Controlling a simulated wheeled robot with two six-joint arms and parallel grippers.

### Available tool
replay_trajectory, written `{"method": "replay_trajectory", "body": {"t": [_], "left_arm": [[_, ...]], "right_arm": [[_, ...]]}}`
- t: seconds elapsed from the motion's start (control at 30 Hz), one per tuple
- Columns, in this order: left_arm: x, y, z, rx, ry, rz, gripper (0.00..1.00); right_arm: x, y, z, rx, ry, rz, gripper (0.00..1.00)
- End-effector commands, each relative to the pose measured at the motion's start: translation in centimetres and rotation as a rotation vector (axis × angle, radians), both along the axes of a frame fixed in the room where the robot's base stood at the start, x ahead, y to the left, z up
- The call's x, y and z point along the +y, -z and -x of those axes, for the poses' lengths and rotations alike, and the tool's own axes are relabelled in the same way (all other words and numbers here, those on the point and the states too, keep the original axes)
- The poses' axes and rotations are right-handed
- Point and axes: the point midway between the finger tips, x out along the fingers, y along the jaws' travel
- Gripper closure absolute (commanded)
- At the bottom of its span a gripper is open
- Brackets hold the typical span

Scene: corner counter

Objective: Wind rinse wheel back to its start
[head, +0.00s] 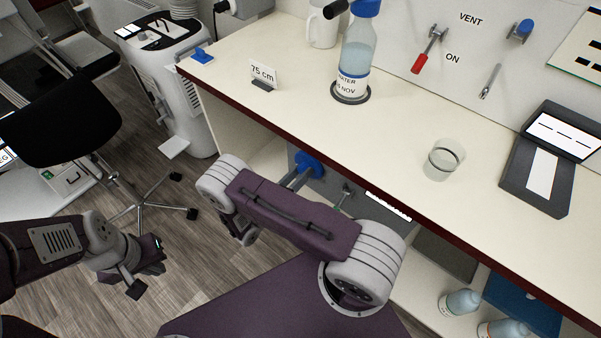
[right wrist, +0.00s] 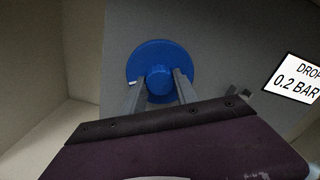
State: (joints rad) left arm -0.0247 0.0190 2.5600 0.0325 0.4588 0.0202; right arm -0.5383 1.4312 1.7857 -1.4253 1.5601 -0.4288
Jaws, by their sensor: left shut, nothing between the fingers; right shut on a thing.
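The blue rinse wheel (head: 309,161) is on a grey panel below the counter's front edge. In the right wrist view the wheel (right wrist: 160,52) faces me, with a round hub in its middle. A small white mark shows at its left rim. My right gripper (head: 297,176) reaches under the counter to the wheel. In the wrist view the right gripper's fingers (right wrist: 158,85) lie on both sides of the hub and are shut on it. My left gripper (head: 143,272) is shut and empty above the floor at the left, far from the wheel.
A sign (right wrist: 296,84) reading "DROP 0.2 BAR" is right of the wheel. A side wall (right wrist: 40,70) stands left of it. On the counter (head: 320,120) are a water bottle (head: 356,55), a glass (head: 443,160) and a dark case (head: 550,160). A chair (head: 65,130) stands left.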

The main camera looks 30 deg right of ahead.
Motion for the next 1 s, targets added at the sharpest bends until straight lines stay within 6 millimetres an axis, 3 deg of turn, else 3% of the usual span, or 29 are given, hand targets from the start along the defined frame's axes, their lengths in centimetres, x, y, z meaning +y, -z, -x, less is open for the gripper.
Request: {"method": "replay_trajectory", "body": {"t": [0.6, 0.63, 0.7, 1.0], "left_arm": [[0.00, 0.00, 0.00, 0.000, 0.000, 0.000, 1.00], [0.00, 0.00, 0.00, 0.000, 0.000, 0.000, 1.00], [0.00, 0.00, 0.00, 0.000, 0.000, 0.000, 1.00], [0.00, -0.02, 0.00, 0.000, 0.000, 0.000, 1.00]], "right_arm": [[0.00, 0.14, 0.05, 0.035, 0.001, 0.011, 1.00], [0.00, 0.14, 0.05, 0.035, 0.001, 0.011, 0.59], [0.01, 0.12, 0.04, 0.035, 0.000, 0.012, 0.43], [0.12, 0.05, 0.04, 0.034, 0.000, 0.013, 0.43]]}}
